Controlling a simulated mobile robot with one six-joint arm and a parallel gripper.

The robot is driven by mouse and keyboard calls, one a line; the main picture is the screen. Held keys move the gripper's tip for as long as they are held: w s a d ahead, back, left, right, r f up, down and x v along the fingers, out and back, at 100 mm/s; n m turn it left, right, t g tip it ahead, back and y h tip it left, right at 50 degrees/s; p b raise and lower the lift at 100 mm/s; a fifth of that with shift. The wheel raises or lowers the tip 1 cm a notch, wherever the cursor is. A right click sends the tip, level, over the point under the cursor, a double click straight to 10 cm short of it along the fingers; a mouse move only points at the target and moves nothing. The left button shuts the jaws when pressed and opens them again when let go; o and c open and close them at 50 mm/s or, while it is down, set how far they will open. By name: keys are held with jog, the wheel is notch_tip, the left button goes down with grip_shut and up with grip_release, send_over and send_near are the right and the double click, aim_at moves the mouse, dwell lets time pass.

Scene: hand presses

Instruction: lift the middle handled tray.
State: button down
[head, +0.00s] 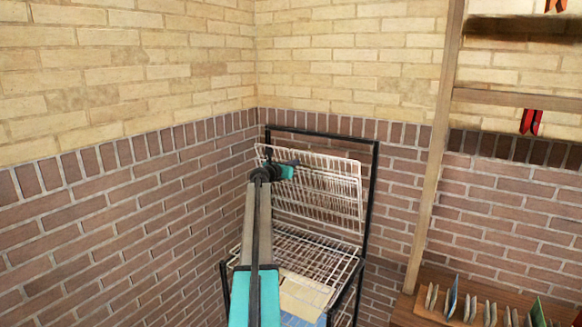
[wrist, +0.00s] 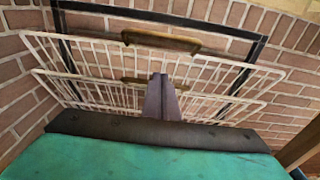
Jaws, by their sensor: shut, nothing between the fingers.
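A black-framed rack stands in the corner with white wire trays. In the head view, wire tray work (head: 315,190) stands steeply tilted up at the back of the rack, above a flat wire tray (head: 300,245). In the wrist view, two wire trays show one above the other, with an upper brown handle (wrist: 160,41) and a lower brown handle (wrist: 140,82). I cannot tell for certain which is the middle tray. My gripper (wrist: 161,77) is shut and empty, its fingertips over the lower handle, partly hiding it. Contact is unclear. It also shows in the head view (head: 295,162), before the tilted wires.
A tan flat item (head: 305,295) and a blue one (head: 300,320) lie low in the rack. A wooden shelf unit (head: 432,150) stands at right, with several upright thin items on its lower board (head: 400,312). Brick walls close the corner behind and at left.

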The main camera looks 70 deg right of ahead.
jog(key=shift+a, duration=0.15)
jog(key=w+a+r+b, duration=0.3)
jog(key=a+r, duration=0.2)
jog(key=a, duration=0.6)
jog(key=shift+a+b, duration=0.25)
jog(key=shift+b, duration=0.05)
